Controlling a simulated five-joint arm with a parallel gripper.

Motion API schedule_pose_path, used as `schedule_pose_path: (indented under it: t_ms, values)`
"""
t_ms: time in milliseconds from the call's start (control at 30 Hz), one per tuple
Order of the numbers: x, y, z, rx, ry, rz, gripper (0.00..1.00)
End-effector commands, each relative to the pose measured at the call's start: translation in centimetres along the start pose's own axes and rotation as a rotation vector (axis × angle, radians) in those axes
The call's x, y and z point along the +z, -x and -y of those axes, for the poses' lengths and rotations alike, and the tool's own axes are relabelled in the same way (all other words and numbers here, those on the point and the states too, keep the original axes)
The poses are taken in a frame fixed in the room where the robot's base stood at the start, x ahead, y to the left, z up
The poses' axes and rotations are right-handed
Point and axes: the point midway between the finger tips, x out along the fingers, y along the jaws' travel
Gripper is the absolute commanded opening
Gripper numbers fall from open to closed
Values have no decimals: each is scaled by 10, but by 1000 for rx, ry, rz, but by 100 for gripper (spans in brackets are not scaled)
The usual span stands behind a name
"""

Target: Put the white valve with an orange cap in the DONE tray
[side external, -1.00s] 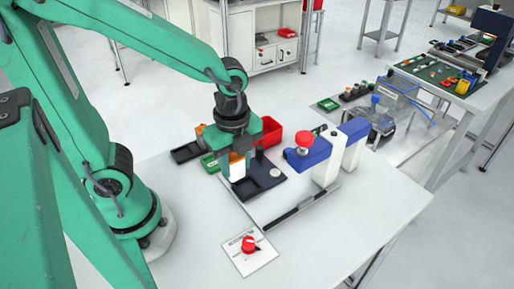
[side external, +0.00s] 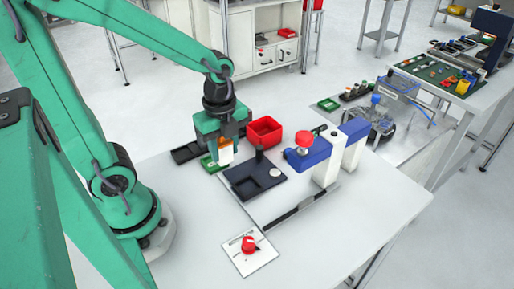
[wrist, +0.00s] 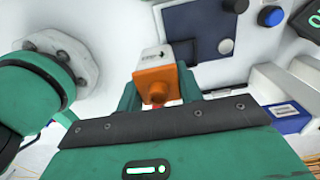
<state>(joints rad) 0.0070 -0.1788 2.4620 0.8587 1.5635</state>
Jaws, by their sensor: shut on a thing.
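My gripper (side external: 224,153) is shut on the white valve with an orange cap (side external: 226,147). The valve hangs upright between the fingers, its white lower part over or just behind a small green tray (side external: 209,164). I cannot tell whether it touches the tray. In the wrist view the orange cap (wrist: 155,85) and part of the valve's white body show between the fingers. I cannot read a DONE label on any tray here.
A dark fixture plate (side external: 240,178) with a post and a white round part lies right of the gripper. A black tray (side external: 186,152) is to the left, a red bin (side external: 265,131) behind right. Blue-and-white units (side external: 327,165) stand farther right. A red knob (side external: 248,244) is in front.

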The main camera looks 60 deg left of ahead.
Motion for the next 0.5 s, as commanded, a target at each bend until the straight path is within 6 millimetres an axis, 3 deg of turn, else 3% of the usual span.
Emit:
schedule_pose_path:
  t_ms: [500]
  values:
    - [60,-36,9,2,6,-1,12]
